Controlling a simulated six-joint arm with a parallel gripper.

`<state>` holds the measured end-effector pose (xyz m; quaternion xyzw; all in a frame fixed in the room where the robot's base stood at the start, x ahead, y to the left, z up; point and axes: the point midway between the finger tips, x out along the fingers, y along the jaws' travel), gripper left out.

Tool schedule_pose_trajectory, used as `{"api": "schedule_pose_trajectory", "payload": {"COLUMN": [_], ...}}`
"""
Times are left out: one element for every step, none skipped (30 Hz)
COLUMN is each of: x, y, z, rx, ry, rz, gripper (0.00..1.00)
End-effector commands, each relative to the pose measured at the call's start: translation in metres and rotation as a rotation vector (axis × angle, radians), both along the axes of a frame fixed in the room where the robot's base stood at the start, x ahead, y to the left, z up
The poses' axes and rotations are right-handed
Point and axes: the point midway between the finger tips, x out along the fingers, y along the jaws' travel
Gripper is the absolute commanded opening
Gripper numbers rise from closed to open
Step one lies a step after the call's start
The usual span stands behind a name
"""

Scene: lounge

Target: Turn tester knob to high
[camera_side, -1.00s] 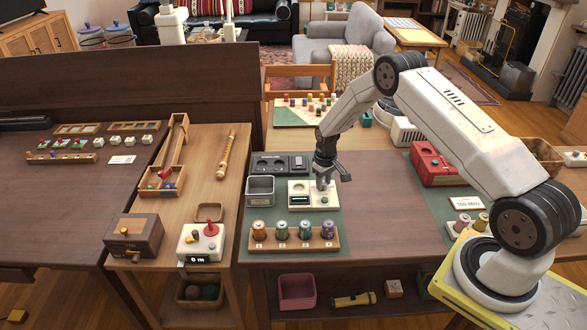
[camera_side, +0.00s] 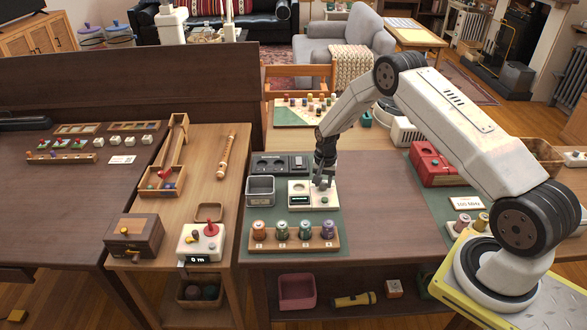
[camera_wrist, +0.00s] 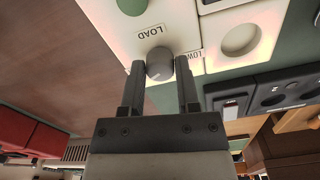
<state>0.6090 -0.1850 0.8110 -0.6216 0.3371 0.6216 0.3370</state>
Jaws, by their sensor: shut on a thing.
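The cream tester (camera_side: 300,205) stands on the green mat, with a small dark display on its front. Its round grey knob (camera_wrist: 159,63) shows in the wrist view, near the printed word LOAD and the partly covered word LOW to its right. My gripper (camera_side: 323,184) points down at the tester's upper right. In the wrist view my gripper (camera_wrist: 160,68) has one finger on each side of the knob and is shut on it. The knob's pointer direction and any high mark are unclear. In the side view the fingers hide the knob.
A rack of spools (camera_side: 294,238) stands in front of the tester. A grey metal bin (camera_side: 260,190) is to its left, and a dark device (camera_side: 280,164) lies behind. Bare table (camera_side: 385,215) lies to the right.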

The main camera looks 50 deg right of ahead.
Motion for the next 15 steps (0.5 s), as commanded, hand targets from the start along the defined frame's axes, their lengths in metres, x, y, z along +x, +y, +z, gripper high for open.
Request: {"api": "schedule_pose_trajectory", "payload": {"x": [-0.0003, -0.0003, -0.0003, -0.0003, -0.0003, -0.0003, -0.0003, -0.0002, -0.0002, -0.0002, -0.0002, -0.0002, -0.0002, -0.0002, -0.0002], "y": [0.0004, 0.0005, 0.0004, 0.0005, 0.0005, 0.0005, 0.0005, 0.0006, 0.0006, 0.0006, 0.0006, 0.0006, 0.0006, 0.0006, 0.0006], "z": [0.0002, 0.0001, 0.0002, 0.0002, 0.0001, 0.0001, 0.0001, 0.0002, 0.0002, 0.0002, 0.0001, 0.0001, 0.0001, 0.0001, 0.0001], "rx": [0.001, 0.001, 0.001, 0.001, 0.001, 0.001, 0.001, 0.001, 0.001, 0.001, 0.001, 0.001, 0.001, 0.001, 0.001], "ry": [0.002, 0.002, 0.002, 0.002, 0.002, 0.002, 0.002, 0.002, 0.002, 0.002, 0.002, 0.002, 0.002, 0.002, 0.002], "rz": [-0.022, -0.035, -0.048, -0.058, -0.066, -0.074, -0.079, -0.084, -0.089, -0.091, -0.093, -0.094, -0.094, -0.094, -0.094], "gripper": [0.0, 0.0, 0.0, 0.0, 0.0, 0.0, 0.0, 0.0, 0.0, 0.0, 0.0, 0.0, 0.0, 0.0, 0.0]}}
